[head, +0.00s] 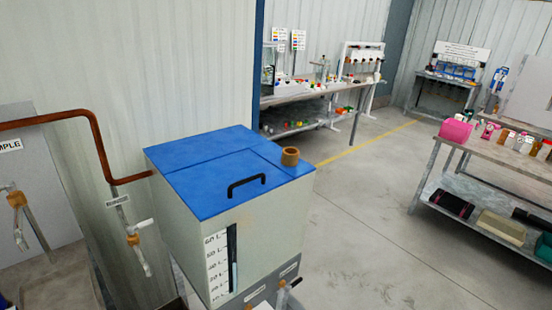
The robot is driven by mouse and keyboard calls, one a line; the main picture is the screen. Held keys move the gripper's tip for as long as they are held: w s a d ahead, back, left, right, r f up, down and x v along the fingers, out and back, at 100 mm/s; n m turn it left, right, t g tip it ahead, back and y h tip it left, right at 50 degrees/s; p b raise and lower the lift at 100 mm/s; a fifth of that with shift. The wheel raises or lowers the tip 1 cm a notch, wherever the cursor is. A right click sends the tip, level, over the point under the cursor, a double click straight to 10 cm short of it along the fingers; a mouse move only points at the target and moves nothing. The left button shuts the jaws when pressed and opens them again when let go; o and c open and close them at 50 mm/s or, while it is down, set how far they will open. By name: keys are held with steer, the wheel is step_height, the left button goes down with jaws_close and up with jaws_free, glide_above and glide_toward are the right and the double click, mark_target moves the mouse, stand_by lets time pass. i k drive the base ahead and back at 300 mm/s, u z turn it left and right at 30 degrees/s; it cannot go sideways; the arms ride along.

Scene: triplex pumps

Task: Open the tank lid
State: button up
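The tank (275,227) is a pale grey box in the lower middle of the head view, with a litre scale (216,266) on its front. Its blue lid (200,168) lies flat on top and looks closed. A seam crosses the blue top. A black handle (246,184) stands on the front part of the lid. A brown ring-shaped fitting (290,156) sits near the lid's right corner. My gripper is not in view.
A copper pipe (96,135) runs along the wall to the tank's left. Valves (134,235) stand at left. A bench (320,90) stands behind, and a table with bottles (490,150) at right. The floor (370,220) right of the tank is clear.

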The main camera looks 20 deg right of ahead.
mark_target(209, 190)
steer(key=z, duration=0.1)
steer(key=i, duration=1.15)
steer(key=u, duration=0.2)
